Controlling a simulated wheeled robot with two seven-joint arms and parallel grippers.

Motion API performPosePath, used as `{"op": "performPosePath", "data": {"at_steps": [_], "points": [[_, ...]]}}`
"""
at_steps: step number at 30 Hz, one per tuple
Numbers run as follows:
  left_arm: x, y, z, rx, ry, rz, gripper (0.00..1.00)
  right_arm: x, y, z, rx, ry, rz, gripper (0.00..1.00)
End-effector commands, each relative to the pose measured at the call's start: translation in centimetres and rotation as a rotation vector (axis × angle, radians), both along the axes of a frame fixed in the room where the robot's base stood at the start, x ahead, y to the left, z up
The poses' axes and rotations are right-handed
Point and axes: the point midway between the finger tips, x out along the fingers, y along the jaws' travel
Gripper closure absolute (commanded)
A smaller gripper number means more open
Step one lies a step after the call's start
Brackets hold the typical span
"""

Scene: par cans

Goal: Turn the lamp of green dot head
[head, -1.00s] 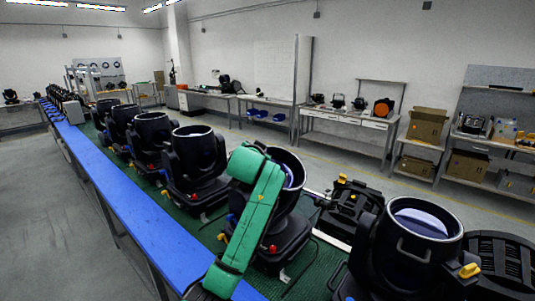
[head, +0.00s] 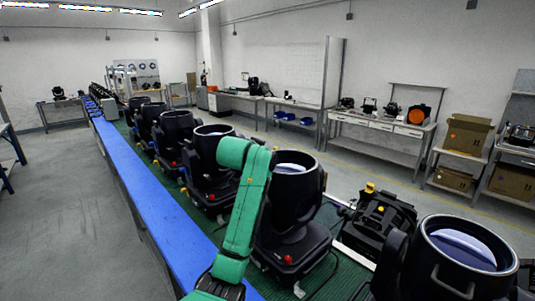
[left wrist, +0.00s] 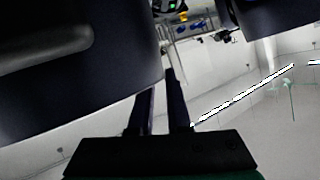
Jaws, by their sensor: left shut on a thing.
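The black lamp head (head: 294,192) beside my arm has a round open top with a pale lens. It sits in a yoke on a black base (head: 290,252) that carries a red dot. My green left arm (head: 240,222) rises in front of it and ends at its left side, hiding part of it. The left gripper is hidden in the head view. In the left wrist view its two dark fingers (left wrist: 163,90) reach up at a large black rounded body (left wrist: 70,60); the exact contact is hidden. No green dot can be made out on this lamp. My right gripper is not in view.
Similar lamps (head: 207,160) stand behind on the green bench top, and another (head: 462,255) stands at the front right. A flat black lamp (head: 377,220) lies between. A blue strip (head: 140,188) edges the bench. Open floor (head: 60,215) lies to the left.

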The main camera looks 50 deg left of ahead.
Motion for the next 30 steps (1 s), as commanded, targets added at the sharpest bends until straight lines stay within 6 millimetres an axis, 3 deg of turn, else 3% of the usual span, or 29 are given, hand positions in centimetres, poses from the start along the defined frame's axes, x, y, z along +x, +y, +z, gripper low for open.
{"op": "performPosePath", "data": {"at_steps": [8, 9, 11, 12, 23, 30], "points": [[-0.1, 0.2, 0.4, 0.007, -0.008, 0.005, 1.0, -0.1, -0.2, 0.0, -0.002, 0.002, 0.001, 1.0], [-0.1, 0.2, 0.4, 0.007, -0.008, 0.005, 0.81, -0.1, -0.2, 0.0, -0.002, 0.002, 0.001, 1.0], [-0.1, 0.2, 0.4, 0.008, -0.009, 0.005, 0.58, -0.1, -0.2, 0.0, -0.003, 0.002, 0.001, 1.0], [-0.1, 0.2, 0.4, 0.007, -0.008, 0.004, 0.56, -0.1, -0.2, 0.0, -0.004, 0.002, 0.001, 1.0], [-0.4, -0.1, 0.3, 0.005, -0.006, 0.003, 0.56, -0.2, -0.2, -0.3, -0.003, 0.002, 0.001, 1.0], [-3.8, -2.0, 1.6, 0.008, -0.012, 0.003, 0.56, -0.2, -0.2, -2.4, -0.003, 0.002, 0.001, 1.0]]}}
